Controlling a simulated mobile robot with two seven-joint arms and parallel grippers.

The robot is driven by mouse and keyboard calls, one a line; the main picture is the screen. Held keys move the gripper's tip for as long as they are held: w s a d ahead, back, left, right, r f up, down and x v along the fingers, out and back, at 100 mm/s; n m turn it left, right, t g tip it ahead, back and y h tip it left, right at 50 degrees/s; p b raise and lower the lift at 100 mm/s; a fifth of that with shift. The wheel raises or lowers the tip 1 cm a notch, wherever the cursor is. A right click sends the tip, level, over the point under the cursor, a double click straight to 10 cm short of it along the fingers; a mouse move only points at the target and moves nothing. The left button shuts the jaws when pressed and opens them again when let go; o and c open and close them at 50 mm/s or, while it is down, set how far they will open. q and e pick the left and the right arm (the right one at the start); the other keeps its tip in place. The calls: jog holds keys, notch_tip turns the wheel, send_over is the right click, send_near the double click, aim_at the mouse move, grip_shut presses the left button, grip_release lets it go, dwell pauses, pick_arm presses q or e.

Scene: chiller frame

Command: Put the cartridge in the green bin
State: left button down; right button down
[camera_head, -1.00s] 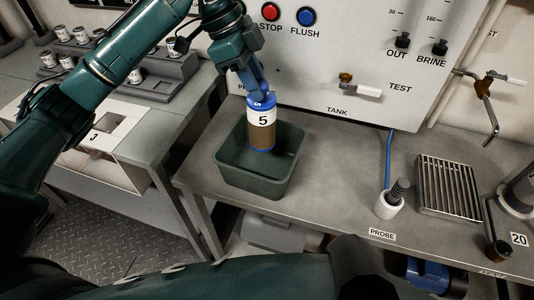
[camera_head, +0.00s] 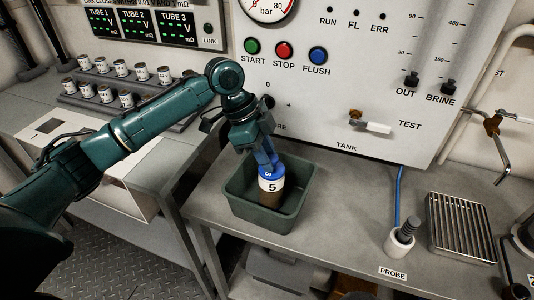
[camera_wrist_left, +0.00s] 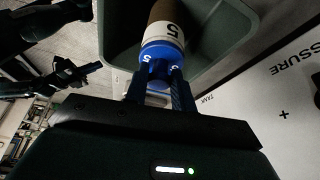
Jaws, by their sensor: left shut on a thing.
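The cartridge (camera_head: 271,187) has a blue cap, a white band marked 5 and a brown lower body. It is upright inside the green bin (camera_head: 238,205), with its lower part below the rim. Whether its base touches the bin floor I cannot tell. My left gripper (camera_head: 267,168) is shut on the blue cap from above. In the left wrist view the left gripper (camera_wrist_left: 160,85) has a finger on each side of the cap of the cartridge (camera_wrist_left: 164,40), and the bin (camera_wrist_left: 118,35) surrounds it.
The bin stands on a grey bench (camera_head: 330,220) against the panel (camera_head: 330,100). A white probe holder (camera_head: 399,243), a blue cable and a metal grate (camera_head: 461,228) lie to the right. A rack of small cartridges (camera_head: 125,85) stands at the back left. Bench space right of the bin is clear.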

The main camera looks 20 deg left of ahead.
pick_arm(q)
jog(key=c, duration=1.2)
grip_release()
jog(key=shift+o, duration=0.2)
jog(key=v, duration=1.2)
